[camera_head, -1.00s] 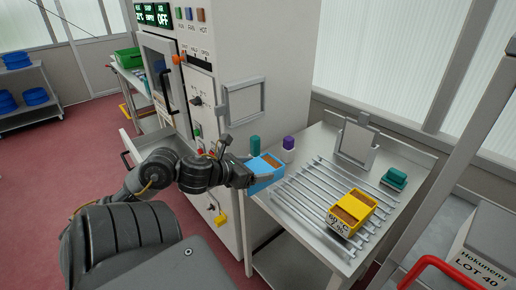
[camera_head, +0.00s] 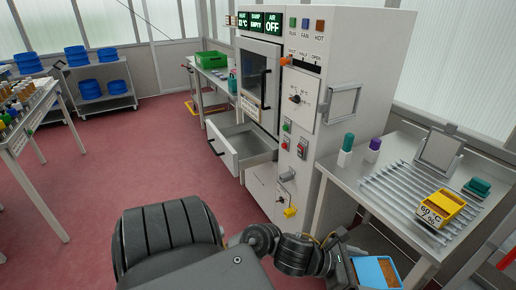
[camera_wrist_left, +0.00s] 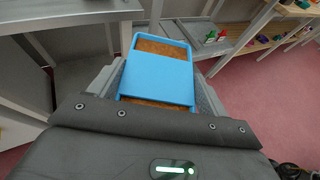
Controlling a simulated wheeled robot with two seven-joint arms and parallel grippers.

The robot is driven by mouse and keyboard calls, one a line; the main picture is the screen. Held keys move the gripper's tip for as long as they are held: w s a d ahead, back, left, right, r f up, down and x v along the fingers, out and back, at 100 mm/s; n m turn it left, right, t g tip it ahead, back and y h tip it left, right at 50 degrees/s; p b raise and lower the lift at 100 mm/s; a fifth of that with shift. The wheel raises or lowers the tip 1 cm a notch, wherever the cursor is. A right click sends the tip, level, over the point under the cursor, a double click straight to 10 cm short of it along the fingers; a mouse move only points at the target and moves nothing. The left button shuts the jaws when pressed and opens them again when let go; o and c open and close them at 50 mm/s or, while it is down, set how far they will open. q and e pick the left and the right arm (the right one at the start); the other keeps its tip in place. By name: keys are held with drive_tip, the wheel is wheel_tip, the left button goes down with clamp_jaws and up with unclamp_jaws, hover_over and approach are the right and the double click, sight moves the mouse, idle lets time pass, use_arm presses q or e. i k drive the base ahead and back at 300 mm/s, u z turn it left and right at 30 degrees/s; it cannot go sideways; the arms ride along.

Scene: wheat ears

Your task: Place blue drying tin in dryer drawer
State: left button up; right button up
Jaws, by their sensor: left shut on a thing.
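The blue drying tin (camera_head: 378,272), with brown grain in it, is at the bottom of the head view, just off the front of the rack table. My left gripper (camera_head: 350,270) is shut on the tin; its fingertips are partly hidden. In the left wrist view the blue tin (camera_wrist_left: 158,78) sits between the fingers of my left gripper (camera_wrist_left: 160,92), with grain showing at both ends. The dryer drawer (camera_head: 245,150) is pulled open at the dryer's (camera_head: 330,90) lower front, left of the gripper, and looks empty. My right gripper is not in view.
The metal rack table (camera_head: 395,185) carries a yellow tin (camera_head: 440,207), green and purple-capped containers, and a teal block. A yellow piece (camera_head: 291,212) sticks out low on the dryer. Red floor (camera_head: 150,165) is free before the drawer. A table with samples stands far left.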

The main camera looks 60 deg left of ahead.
sight(246, 147)
drive_tip(key=u, duration=3.1)
drive_tip(key=i, duration=5.15)
drive_tip(key=z, duration=4.2)
